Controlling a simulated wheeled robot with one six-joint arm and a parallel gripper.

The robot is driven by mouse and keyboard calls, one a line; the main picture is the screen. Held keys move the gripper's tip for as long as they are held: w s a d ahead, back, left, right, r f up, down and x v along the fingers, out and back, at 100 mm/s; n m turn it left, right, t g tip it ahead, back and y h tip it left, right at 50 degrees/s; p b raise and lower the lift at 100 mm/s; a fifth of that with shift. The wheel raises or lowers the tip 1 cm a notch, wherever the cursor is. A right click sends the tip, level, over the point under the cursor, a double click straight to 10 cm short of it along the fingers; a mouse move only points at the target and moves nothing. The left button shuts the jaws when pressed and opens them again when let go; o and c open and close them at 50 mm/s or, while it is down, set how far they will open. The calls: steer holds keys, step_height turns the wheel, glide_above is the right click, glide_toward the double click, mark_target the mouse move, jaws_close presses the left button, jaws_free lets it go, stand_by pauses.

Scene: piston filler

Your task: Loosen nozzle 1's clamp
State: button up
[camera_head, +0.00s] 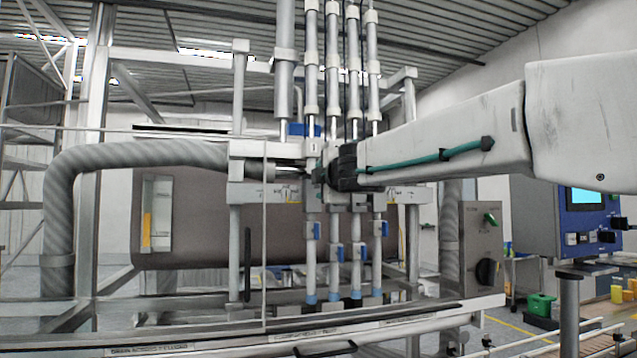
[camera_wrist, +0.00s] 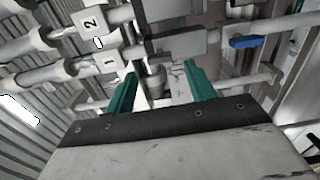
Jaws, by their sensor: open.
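The plate marked 1 (camera_wrist: 108,62) is just beyond my fingers in the wrist view, below the plate marked 2 (camera_wrist: 92,22). A grey metal knob (camera_wrist: 153,80), apparently nozzle 1's clamp, shows between the two teal fingers of my gripper (camera_wrist: 159,70). My gripper is open, with a finger on each side of the knob and gaps visible. I cannot tell how deep the knob sits between them. In the head view my gripper (camera_head: 326,172) is at the clamp bar beside the label 1 (camera_head: 314,147); my wrist hides the knob. Nozzle 1 (camera_head: 311,260) hangs upright below.
Other upright nozzles (camera_head: 360,275) with blue valve handles stand close to the right of nozzle 1. A thick grey hose (camera_head: 140,154) is at the left. A switch box (camera_head: 481,245) and a control panel (camera_head: 585,215) stand at the right. Frame bars surround the nozzles.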

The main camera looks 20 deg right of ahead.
steer(key=shift+s, duration=1.75)
steer(key=s+d+f+m+g+h, duration=0.25)
steer(key=s+f+m, duration=0.2)
steer(key=f, duration=0.35)
steer(key=s+d+f+m+g+h, duration=0.1)
steer(key=s+d+f+m+g, duration=0.3)
steer(key=s+f, duration=0.3)
steer(key=s+d+f+m+g+h, duration=0.25)
steer(key=s+f+m+g, duration=0.2)
steer(key=f, duration=0.35)
steer(key=s+a+f+m+g+y, duration=0.2)
steer(key=s+f+g+y, duration=0.1)
steer(key=s+f, duration=0.5)
steer(key=s+a+f+m+g+y, duration=0.2)
steer(key=s+f, duration=0.6)
steer(key=s, duration=0.7)
steer(key=shift+s+a+f+m+g+y, duration=0.25)
steer(key=shift+a+m+g+y, duration=0.25)
steer(key=shift+a, duration=0.3)
